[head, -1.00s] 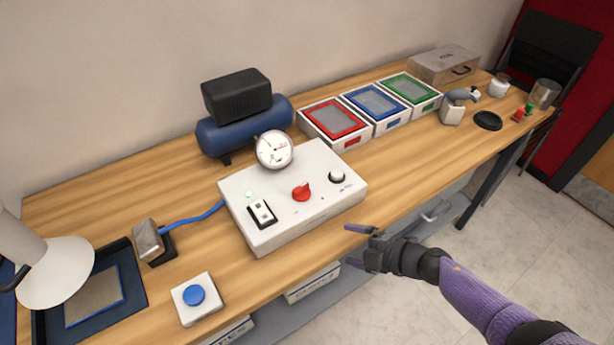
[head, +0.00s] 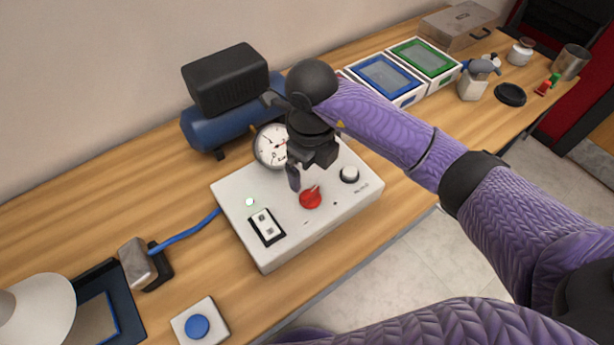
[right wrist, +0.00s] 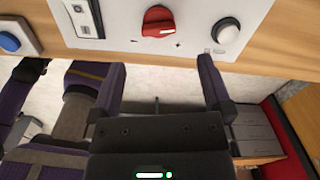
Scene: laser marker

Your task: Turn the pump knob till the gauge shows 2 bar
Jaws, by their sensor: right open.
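The white control box (head: 240,205) sits on the wooden table. Its red knob (head: 310,198) has a pale pointer mark; in the right wrist view the red knob (right wrist: 158,21) lies between minus and plus marks. The round white gauge (head: 268,150) stands at the box's back edge, partly hidden by my gripper; its reading is too small to tell. My right gripper (head: 308,172) is open and empty, above the box just behind the red knob. In the right wrist view its fingers (right wrist: 162,78) are spread apart. My left gripper is not in view.
A white round knob (head: 349,174) and a switch (head: 266,226) flank the red knob. A blue and black compressor (head: 228,95) stands behind the box. A blue button (head: 197,326) is at the front left. Coloured trays (head: 425,58) stand to the right.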

